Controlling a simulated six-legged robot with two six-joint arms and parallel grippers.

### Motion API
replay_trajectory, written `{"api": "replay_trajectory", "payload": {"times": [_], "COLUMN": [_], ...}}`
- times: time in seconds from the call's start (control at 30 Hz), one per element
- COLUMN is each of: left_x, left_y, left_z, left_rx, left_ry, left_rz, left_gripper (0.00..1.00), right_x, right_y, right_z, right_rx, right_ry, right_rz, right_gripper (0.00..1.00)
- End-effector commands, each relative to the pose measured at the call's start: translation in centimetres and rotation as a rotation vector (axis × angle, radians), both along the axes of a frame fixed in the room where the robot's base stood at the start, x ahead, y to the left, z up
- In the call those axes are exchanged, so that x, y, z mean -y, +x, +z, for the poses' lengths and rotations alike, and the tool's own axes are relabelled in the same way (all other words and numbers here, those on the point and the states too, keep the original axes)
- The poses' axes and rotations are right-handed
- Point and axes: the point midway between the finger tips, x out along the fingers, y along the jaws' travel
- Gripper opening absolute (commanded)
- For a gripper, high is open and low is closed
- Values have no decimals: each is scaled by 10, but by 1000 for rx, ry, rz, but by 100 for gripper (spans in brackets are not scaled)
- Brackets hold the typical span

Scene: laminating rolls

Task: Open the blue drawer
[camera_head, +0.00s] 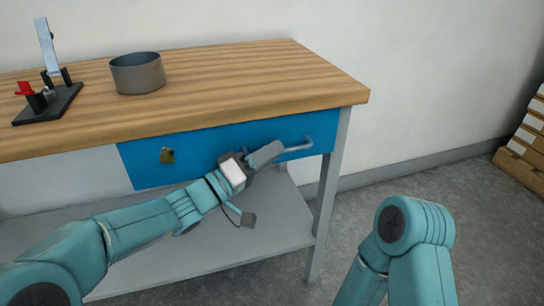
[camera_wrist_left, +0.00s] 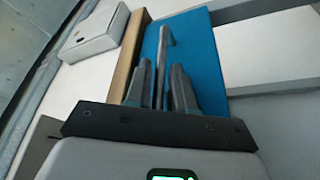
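The blue drawer (camera_head: 200,150) sits under the wooden tabletop, and its front looks flush with the table. A grey bar handle (camera_head: 308,145) is on the right part of its front. The drawer (camera_wrist_left: 204,60) and the handle (camera_wrist_left: 166,45) also show in the left wrist view. My left gripper (camera_head: 272,152) is at the handle. In the left wrist view, the two fingers of my left gripper (camera_wrist_left: 160,80) stand apart, with the handle bar between them and a gap visible. My right gripper is out of view; only part of that arm shows at the lower right.
A grey round pan (camera_head: 138,73) and a black stand with a red part (camera_head: 48,103) are on the wooden table (camera_head: 230,80). A grey lower shelf (camera_head: 190,250) lies below. Boxes (camera_head: 524,150) are stacked far right.

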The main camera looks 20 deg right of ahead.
Motion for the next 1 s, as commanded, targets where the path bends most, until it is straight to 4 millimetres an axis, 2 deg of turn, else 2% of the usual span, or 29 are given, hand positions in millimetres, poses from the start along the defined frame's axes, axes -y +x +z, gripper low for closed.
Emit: {"api": "replay_trajectory", "payload": {"times": [0.13, 0.37, 0.43, 0.47, 0.77, 1.0], "left_x": [8, 7, 7, 7, 7, 8], "left_y": [3, 3, 3, 3, 0, -16], "left_z": [1, 2, 2, 2, 2, 3], "left_rx": [-1, -1, -1, -1, -1, -3], "left_ry": [0, 0, 0, 0, 0, 0], "left_rz": [0, 0, 0, 0, 0, -1], "left_gripper": [23, 23, 4, 0, 0, 0], "right_x": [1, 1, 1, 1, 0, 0], "right_y": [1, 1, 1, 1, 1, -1], "right_z": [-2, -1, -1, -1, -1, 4], "right_rx": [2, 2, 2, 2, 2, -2], "right_ry": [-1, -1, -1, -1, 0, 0], "right_rz": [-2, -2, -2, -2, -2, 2], "right_gripper": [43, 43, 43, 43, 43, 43]}}
